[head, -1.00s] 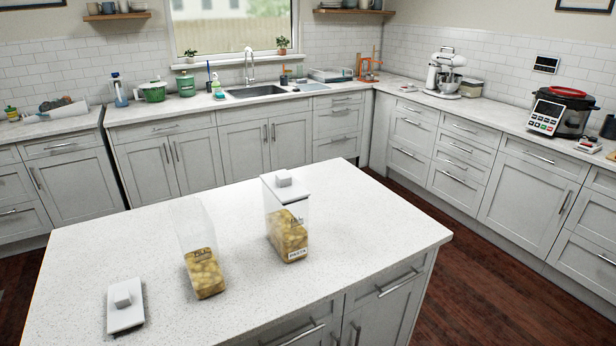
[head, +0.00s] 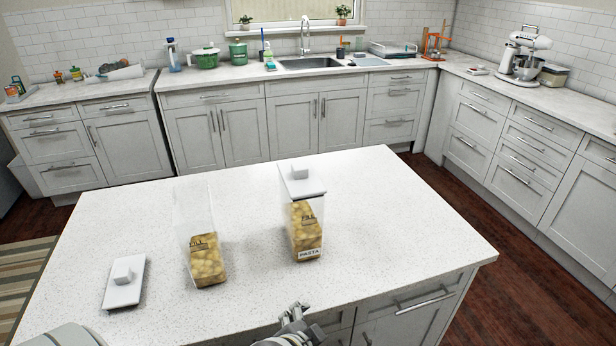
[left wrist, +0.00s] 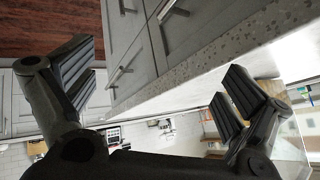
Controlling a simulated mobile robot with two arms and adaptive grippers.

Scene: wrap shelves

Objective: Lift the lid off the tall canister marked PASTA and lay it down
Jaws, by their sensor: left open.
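The tall clear canister marked PASTA (head: 305,235) stands upright on the island, partly filled with yellowish contents. Its white lid (head: 302,186) with a block-shaped knob sits on top. My left gripper (head: 298,318) shows at the bottom edge of the head view, in front of and below the canister, apart from it. In the left wrist view my left gripper (left wrist: 165,92) has its fingers spread wide with nothing between them. My right gripper is not in view.
A second clear canister (head: 205,245), without a lid, stands left of the PASTA one. A white lid (head: 124,283) lies on the island (head: 390,220) at the far left. The island top right of the PASTA canister is clear. Drawer fronts and the island's edge (left wrist: 200,75) are close to my left gripper.

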